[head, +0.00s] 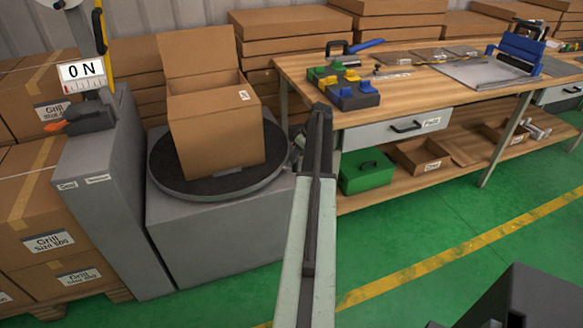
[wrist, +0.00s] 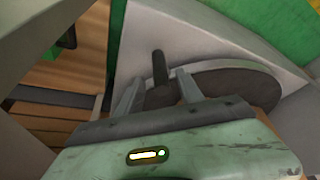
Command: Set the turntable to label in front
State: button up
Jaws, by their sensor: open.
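The turntable (head: 165,180) is a dark round disc on a grey pedestal in the left half of the head view. An open cardboard box (head: 212,130) stands on it, with a small white label (head: 243,95) at the upper right of its visible side. In the wrist view, a dark upright peg (wrist: 159,68) stands beside the disc (wrist: 240,85). My gripper (wrist: 157,78) is open, its two fingers apart with the peg between them in the picture; I cannot tell whether they touch it. In the head view, my arm largely hides the gripper at the disc's right edge.
Stacked cartons line the wall. Green floor (head: 450,240) is open at front right.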

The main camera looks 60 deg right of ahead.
jog(key=b+x, duration=0.5)
jog(key=x, duration=0.2)
jog(key=shift+f+b, duration=0.1)
jog(key=shift+b, duration=0.3)
grip_shut()
dwell(0.8)
